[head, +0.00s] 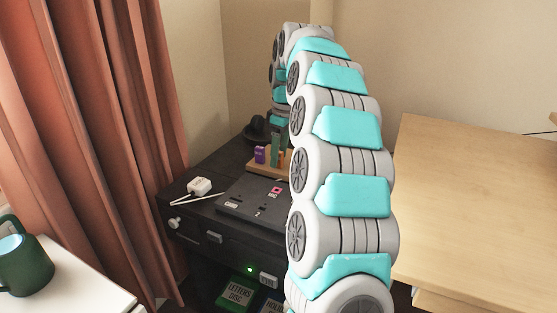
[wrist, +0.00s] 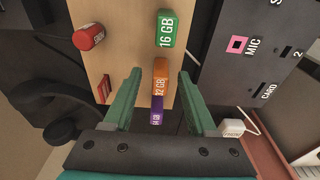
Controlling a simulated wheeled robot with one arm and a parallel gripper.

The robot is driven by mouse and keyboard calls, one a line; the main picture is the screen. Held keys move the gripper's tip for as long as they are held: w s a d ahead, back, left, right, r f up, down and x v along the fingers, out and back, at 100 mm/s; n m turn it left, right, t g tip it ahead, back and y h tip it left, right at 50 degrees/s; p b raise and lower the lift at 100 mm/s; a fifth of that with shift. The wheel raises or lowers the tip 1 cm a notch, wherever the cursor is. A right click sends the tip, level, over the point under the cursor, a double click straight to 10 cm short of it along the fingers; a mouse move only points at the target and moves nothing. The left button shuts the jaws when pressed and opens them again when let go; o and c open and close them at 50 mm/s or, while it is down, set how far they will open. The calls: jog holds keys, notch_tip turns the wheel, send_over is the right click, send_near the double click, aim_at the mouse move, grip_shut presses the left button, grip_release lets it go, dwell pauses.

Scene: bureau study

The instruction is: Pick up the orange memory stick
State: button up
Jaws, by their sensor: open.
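The orange memory stick (wrist: 160,77), marked 32 GB, stands on a light wooden block (wrist: 125,50). It stands between a green 16 GB stick (wrist: 167,30) and a purple 64 GB stick (wrist: 157,111). My gripper (wrist: 159,85) is open, with one green finger on each side of the orange stick in the wrist view. I see a gap on both sides; how far down the fingers reach is hard to tell. In the head view the purple stick (head: 260,155) shows beside my gripper (head: 278,150), and my arm hides much of the block.
A red piece (wrist: 88,36) and another red item (wrist: 104,90) are on the block's left side. A white adapter (head: 199,186) sits on the dark bureau (head: 195,230). A green mug (head: 25,262) stands at left.

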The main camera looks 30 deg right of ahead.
jog(key=shift+f, duration=0.7)
grip_shut()
